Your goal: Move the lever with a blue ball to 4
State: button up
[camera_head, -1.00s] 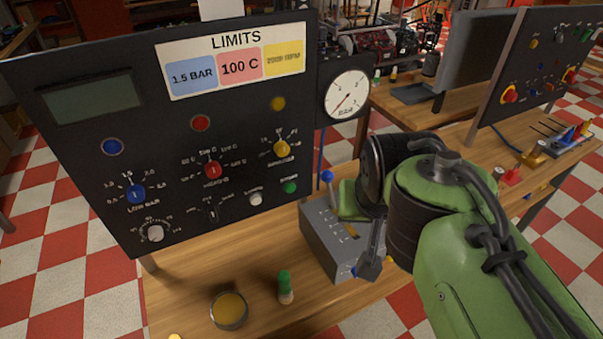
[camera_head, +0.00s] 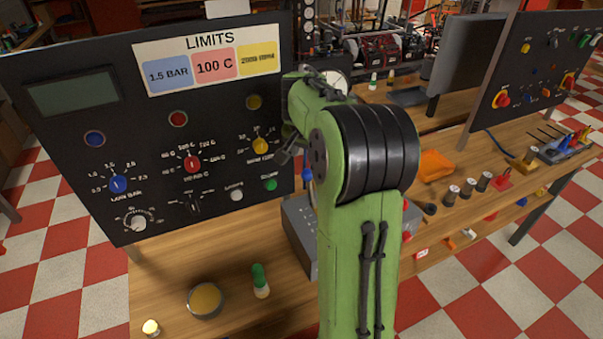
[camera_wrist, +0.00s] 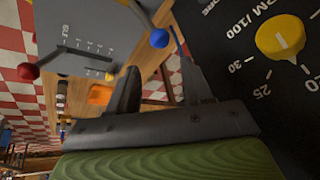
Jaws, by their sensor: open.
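The lever with the blue ball (camera_wrist: 160,38) stands by the grey lever box (camera_wrist: 90,25); its shaft runs to the top edge of the wrist view. The blue ball also shows in the head view (camera_head: 307,172), close left of my arm. The box (camera_head: 298,232) is largely hidden there behind my arm. Its top carries a slot and a scale with "IDLE" and small numbers; the lever's setting cannot be read. A second lever has a red ball (camera_wrist: 28,71). My gripper (camera_wrist: 158,66) is open and empty, with the blue ball just beyond its fingertips, apparently not touching.
A dark panel (camera_head: 60,200) stands close to my gripper, with a yellow knob (camera_wrist: 280,37) at right in the wrist view. A green-capped piece (camera_head: 260,281) and a round tin (camera_head: 205,300) stand on the wooden bench.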

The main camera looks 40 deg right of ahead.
jog(key=b+x, duration=0.1)
jog(key=x, duration=1.1)
jog(key=shift+r, duration=0.1)
jog(key=shift+s, duration=0.1)
jog(key=shift+c, duration=0.3)
grip_shut()
